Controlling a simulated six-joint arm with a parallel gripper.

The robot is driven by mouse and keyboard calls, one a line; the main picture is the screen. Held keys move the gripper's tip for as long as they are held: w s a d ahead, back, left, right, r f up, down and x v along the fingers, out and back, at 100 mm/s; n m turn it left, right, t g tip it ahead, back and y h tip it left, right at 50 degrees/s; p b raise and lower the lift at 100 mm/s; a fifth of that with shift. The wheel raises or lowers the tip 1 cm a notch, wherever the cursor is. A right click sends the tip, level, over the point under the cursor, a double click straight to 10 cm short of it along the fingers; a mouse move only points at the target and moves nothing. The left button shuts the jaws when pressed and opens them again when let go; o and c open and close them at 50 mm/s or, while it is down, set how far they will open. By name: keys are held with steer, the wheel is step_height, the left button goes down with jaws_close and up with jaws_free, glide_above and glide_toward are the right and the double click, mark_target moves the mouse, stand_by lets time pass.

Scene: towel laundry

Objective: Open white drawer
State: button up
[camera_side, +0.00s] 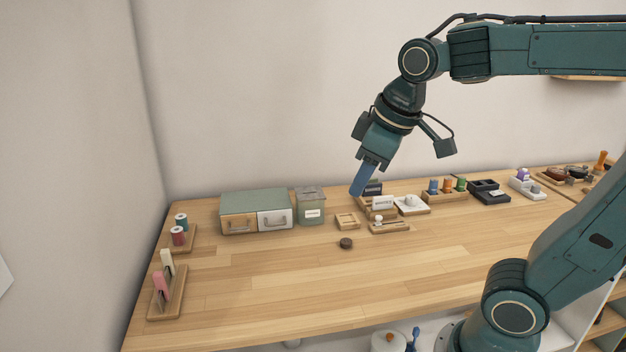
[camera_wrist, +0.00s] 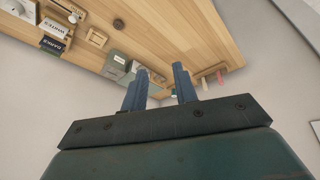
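The white drawer (camera_side: 275,219) is the right-hand front of a low green cabinet (camera_side: 254,200) at the back left of the table. It has a grey pull handle and looks shut, flush beside a wooden-fronted drawer (camera_side: 239,224). My gripper (camera_side: 357,192) is in the air to the right of the cabinet, tilted down, touching nothing that I can make out. In the wrist view, the two blue fingers of my gripper (camera_wrist: 159,70) stand apart with nothing between them. The cabinet is mostly hidden behind the fingers there.
A green labelled canister (camera_side: 311,206) stands close to the cabinet's right side. Small wooden trays (camera_side: 347,221) and a dark round piece (camera_side: 346,243) lie further right. Spools (camera_side: 181,221) and a pink item (camera_side: 160,283) stand at the left. The table's front middle (camera_side: 270,285) is clear.

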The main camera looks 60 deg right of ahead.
mark_target(274, 213)
steer(key=w+d+f+n+g, duration=0.1)
steer(key=w+f+n, duration=0.1)
steer(key=w, duration=0.5)
steer(key=w+d+f+n+g, duration=0.1)
steer(key=w+d+f+n, duration=0.1)
steer(key=w, duration=0.6)
steer(key=w+d+f+n+g, duration=0.1)
steer(key=w+f+n, duration=0.1)
steer(key=w, duration=0.6)
steer(key=shift+w+d+f+h, duration=0.25)
steer(key=shift+d+h, duration=0.15)
steer(key=shift+f, duration=0.15)
steer(key=f, duration=0.4)
steer(key=w+d+f, duration=0.1)
steer(key=f, duration=0.8)
steer(key=shift+w+d+f, duration=0.15)
steer(key=shift+w+d, duration=0.15)
steer(key=shift+d, duration=0.05)
jaws_close()
